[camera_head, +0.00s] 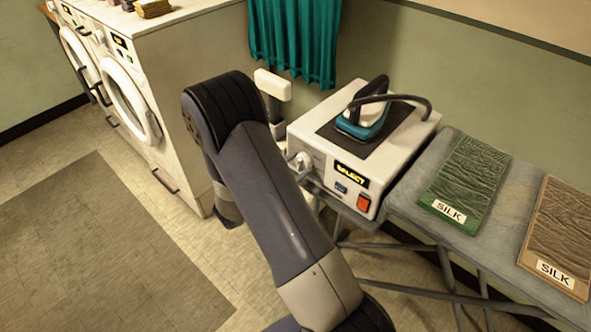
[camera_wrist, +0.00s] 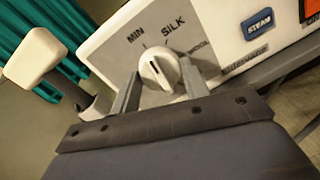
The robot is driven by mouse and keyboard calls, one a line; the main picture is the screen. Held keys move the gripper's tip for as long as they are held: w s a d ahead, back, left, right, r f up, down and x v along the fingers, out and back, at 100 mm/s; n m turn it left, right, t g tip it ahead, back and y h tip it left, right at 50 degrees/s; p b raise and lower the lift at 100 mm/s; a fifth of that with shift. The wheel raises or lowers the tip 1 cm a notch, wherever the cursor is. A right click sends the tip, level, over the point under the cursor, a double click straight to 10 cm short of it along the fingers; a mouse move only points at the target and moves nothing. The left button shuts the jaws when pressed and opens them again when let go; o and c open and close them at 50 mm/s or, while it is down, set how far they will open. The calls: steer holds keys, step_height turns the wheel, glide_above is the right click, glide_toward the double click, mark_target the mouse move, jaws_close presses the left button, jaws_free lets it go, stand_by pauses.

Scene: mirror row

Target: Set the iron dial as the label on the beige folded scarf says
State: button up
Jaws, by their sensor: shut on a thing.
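The beige folded scarf (camera_head: 568,228) lies at the right end of the ironing board, and its label (camera_head: 556,273) reads SILK. The white iron dial (camera_wrist: 160,71) is on the front of the iron station (camera_head: 330,165). My gripper (camera_wrist: 157,84) is shut on the dial, one finger on each side. MIN, SILK and WOOL are printed around the dial; a further word at lower right is blurred. The dial's mark seems to face the upper left, near MIN and SILK; its exact setting is hard to tell. The station's display (camera_head: 352,174) reads SELECT.
A teal iron (camera_head: 363,118) rests on the station beside a red switch (camera_head: 363,203) and a blue STEAM button (camera_wrist: 257,24). A green folded scarf (camera_head: 467,180), also labelled SILK, lies on the ironing board (camera_head: 413,188). Washing machines (camera_head: 130,90) stand at left; the floor before them is clear.

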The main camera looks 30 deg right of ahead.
steer(key=m+b, duration=0.8)
steer(key=b, duration=0.3)
steer(key=shift+y, duration=0.4)
steer(key=shift+r+b, duration=0.1)
steer(key=shift+b, duration=0.2)
steer(key=o, duration=1)
steer(key=shift+a, duration=0.1)
steer(key=v, duration=1)
steer(key=shift+s+a+p, duration=0.25)
steer(key=shift+a+p, duration=0.05)
steer(key=shift+p, duration=0.05)
steer(key=shift+d, duration=0.1)
